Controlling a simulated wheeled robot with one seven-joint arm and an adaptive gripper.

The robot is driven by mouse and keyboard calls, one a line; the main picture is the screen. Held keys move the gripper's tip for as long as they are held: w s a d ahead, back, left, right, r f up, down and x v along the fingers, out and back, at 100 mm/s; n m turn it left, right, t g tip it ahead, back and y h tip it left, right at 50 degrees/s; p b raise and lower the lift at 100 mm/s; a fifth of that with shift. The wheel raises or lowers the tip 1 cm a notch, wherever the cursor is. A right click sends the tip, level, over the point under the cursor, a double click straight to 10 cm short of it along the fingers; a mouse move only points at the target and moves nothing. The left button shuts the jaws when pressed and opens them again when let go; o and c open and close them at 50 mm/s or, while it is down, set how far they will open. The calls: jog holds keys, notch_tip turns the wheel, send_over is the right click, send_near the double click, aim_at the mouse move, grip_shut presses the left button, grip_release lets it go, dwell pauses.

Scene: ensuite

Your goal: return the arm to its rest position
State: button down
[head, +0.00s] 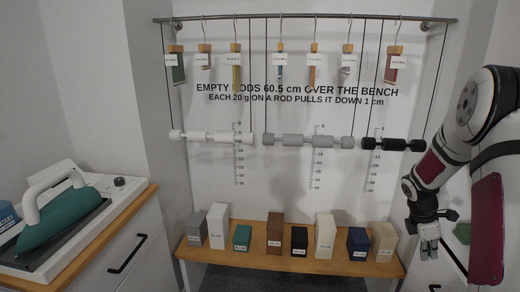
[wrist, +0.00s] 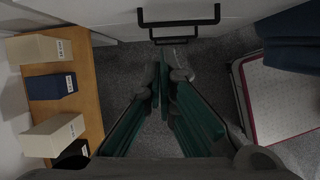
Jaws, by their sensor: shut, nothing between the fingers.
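My arm comes in from the right side of the head view, bent at the elbow, with its forearm hanging down. My gripper (head: 429,250) points downward, to the right of the wooden bench (head: 290,262). In the wrist view my gripper (wrist: 164,62) has its two fingers closed together at the tips. Nothing shows between them. Below the fingers is dark grey carpet, and the tips point toward a white drawer front. The gripper appears clear of the bench and its blocks.
Labelled blocks stand on the bench, including a cream one (head: 325,236) and a dark blue one (head: 358,243). Above hang rods on cords from a metal rail (head: 300,17). At the left, an iron (head: 60,212) sits on a cabinet. Drawers with black handles (wrist: 180,23) are near my fingertips.

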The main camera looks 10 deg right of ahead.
jog(key=s+a+r+m+t+p, duration=0.1)
jog(key=s+a+r+m+p, duration=0.2)
jog(key=a+r, duration=0.8)
jog(key=s+a+r+m+t, duration=0.1)
jog(key=s+a+r+m, duration=0.3)
jog(key=a+r, duration=0.7)
jog(key=s+a+r+m+t+y+p, duration=0.1)
jog(key=s+a+r+m+y, duration=0.1)
jog(key=s+a, duration=0.5)
jog(key=s+a+r+m+t+y+p, duration=0.2)
jog(key=s+a+r+m, duration=0.3)
jog(key=s+a, duration=0.3)
jog(key=s+r, duration=0.1)
jog(key=s, duration=0.3)
jog(key=shift+s+a+r+p, duration=0.25)
jog(key=shift+s+r+p, duration=0.05)
jog(key=shift+s+r, duration=0.1)
